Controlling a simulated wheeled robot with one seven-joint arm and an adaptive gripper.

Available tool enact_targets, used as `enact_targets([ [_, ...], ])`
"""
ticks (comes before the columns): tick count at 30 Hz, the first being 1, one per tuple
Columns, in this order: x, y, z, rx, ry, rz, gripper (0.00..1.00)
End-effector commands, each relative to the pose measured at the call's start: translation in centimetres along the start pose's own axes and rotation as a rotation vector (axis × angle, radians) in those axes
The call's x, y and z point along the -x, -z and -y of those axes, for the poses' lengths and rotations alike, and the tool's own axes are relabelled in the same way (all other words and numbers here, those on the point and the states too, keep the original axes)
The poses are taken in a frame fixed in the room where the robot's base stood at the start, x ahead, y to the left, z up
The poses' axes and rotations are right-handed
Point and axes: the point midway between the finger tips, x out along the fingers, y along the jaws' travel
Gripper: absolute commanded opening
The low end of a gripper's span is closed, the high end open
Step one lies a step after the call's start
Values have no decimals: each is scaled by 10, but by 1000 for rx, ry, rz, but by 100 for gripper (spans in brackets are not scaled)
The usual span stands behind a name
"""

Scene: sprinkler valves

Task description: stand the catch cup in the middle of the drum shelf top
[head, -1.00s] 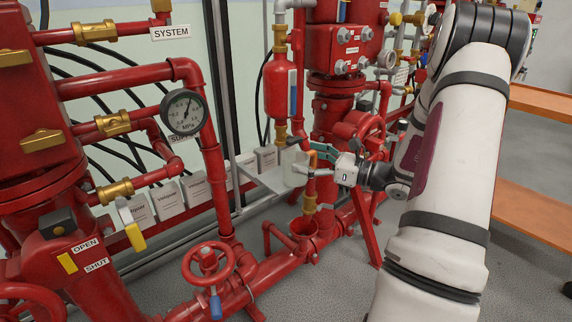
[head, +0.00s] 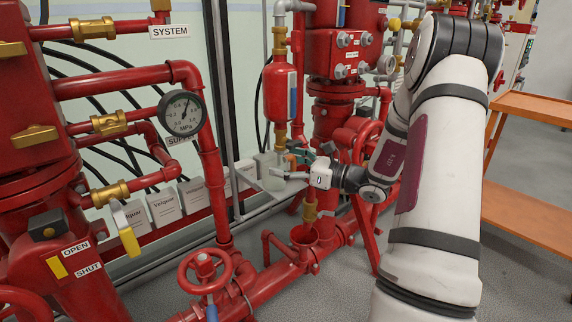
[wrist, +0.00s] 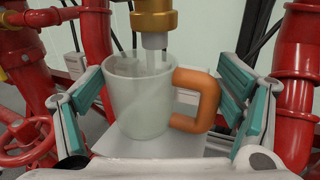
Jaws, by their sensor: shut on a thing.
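The catch cup is a pale translucent mug with an orange handle. In the wrist view the cup (wrist: 138,105) stands upright between the teal finger pads of my gripper (wrist: 165,97), handle toward the right finger. In the head view the cup (head: 268,168) is small and partly hidden by my gripper (head: 297,161), which is shut on it. The pale drum shelf (wrist: 150,147) shows under the cup in the wrist view. I cannot tell whether the cup's base touches it. In the head view the shelf (head: 270,186) is largely covered.
A brass fitting with a grey spout (wrist: 153,30) hangs just above the cup. A red cylinder (head: 280,92) and red pipes crowd close around. A red handwheel (head: 204,270) and a pressure gauge (head: 182,112) are to the left. An orange bench (head: 535,107) is at right.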

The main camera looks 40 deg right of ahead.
Motion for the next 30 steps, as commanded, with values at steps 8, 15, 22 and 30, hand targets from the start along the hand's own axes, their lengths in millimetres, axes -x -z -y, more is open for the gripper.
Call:
enact_targets([
  [8,0,2,0,-1,0,0,100],
  [15,0,1,0,0,0,0,100],
  [22,24,-1,1,-3,4,-1,100],
  [30,80,-2,1,-2,5,-1,100],
])
